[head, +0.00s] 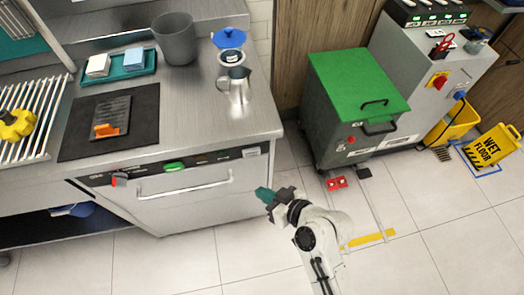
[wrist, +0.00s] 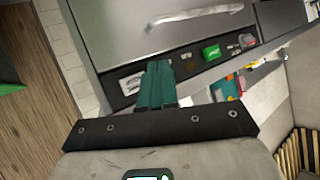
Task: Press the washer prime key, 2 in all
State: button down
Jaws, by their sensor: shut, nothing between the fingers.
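The washer's black control strip (head: 140,172) runs along the top of the steel door front. It carries a green key (head: 174,167), which also shows in the wrist view (wrist: 211,52). Small dark keys sit between it and a pale label (head: 251,152); their markings are too small to read, so I cannot tell which is the prime key. My gripper (head: 264,194) is shut and empty, with teal fingers. It hangs in front of the right end of the washer, below the strip and apart from it. In the wrist view its fingertips (wrist: 157,68) overlap the strip near the label.
A door handle (head: 183,187) juts out below the strip, and a red knob (head: 119,179) is at its left end. A steel jug (head: 236,84) stands on the counter above. A green-lidded bin (head: 357,85) stands to the right.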

aim_at(251, 152)
jog(key=shift+w, duration=0.1)
jog(key=w+a+b, duration=0.2)
jog(key=w+b, duration=0.1)
jog(key=w, duration=0.5)
jog(key=shift+w+a, duration=0.15)
jog(key=shift+a, duration=0.1)
jog(key=shift+w, duration=0.1)
dwell(1.9)
jog(key=shift+w+a+b, duration=0.1)
jog(key=shift+w+b, duration=0.2)
jog(key=shift+w+a, duration=0.15)
jog(key=shift+w, duration=0.35)
dwell(0.8)
jog(key=shift+s, duration=0.15)
jog(key=shift+s+d, duration=0.25)
jog(key=shift+s, duration=0.5)
